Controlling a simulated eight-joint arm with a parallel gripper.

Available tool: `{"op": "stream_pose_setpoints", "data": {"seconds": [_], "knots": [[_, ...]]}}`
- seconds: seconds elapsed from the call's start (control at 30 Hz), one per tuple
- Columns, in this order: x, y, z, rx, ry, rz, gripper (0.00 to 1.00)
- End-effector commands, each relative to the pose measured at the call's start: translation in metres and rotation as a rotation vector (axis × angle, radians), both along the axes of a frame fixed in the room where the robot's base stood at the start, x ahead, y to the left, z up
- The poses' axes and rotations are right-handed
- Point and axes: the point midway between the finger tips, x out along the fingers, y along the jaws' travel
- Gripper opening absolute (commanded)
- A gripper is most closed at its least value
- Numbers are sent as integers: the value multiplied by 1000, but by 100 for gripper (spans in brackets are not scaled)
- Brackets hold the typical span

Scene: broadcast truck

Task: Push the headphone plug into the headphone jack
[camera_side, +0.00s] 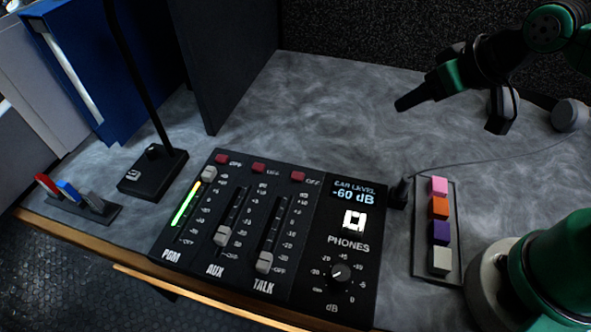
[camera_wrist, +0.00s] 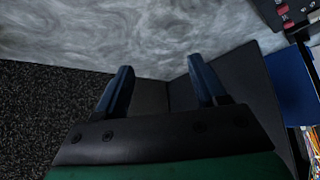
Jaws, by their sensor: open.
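A small black upright piece that looks like the headphone plug (camera_side: 399,193) stands at the right edge of the mixer panel (camera_side: 232,262). A thin cable runs from near it toward the back right. The jack opening is not clear; a bright white square marking (camera_side: 355,220) sits above the word PHONES on the panel. My gripper (camera_side: 449,117) is open and empty, above the desk behind and right of the plug, well apart from it. In the wrist view, my gripper's fingers (camera_wrist: 161,66) are spread with nothing between them; the plug is not visible there.
A strip of coloured blocks (camera_side: 439,262) lies right of the panel. A grey round headphone part (camera_side: 569,115) rests at the back right. A black lamp-like stand (camera_side: 152,174) and a dark upright board (camera_side: 226,55) are at left. The grey desk (camera_side: 330,110) behind the panel is clear.

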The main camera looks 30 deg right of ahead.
Motion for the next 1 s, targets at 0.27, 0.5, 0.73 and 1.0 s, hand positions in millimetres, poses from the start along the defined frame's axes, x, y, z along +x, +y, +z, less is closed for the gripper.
{"op": "stream_pose_setpoints", "data": {"seconds": [0.27, 0.5, 0.73, 1.0], "knots": [[0, 0, 0, 0, 0, 0, 65], [0, 0, 0, 0, 0, 0, 59], [-1, 2, -2, 8, 16, -4, 59], [-30, 32, -36, 110, 414, -176, 59]]}}
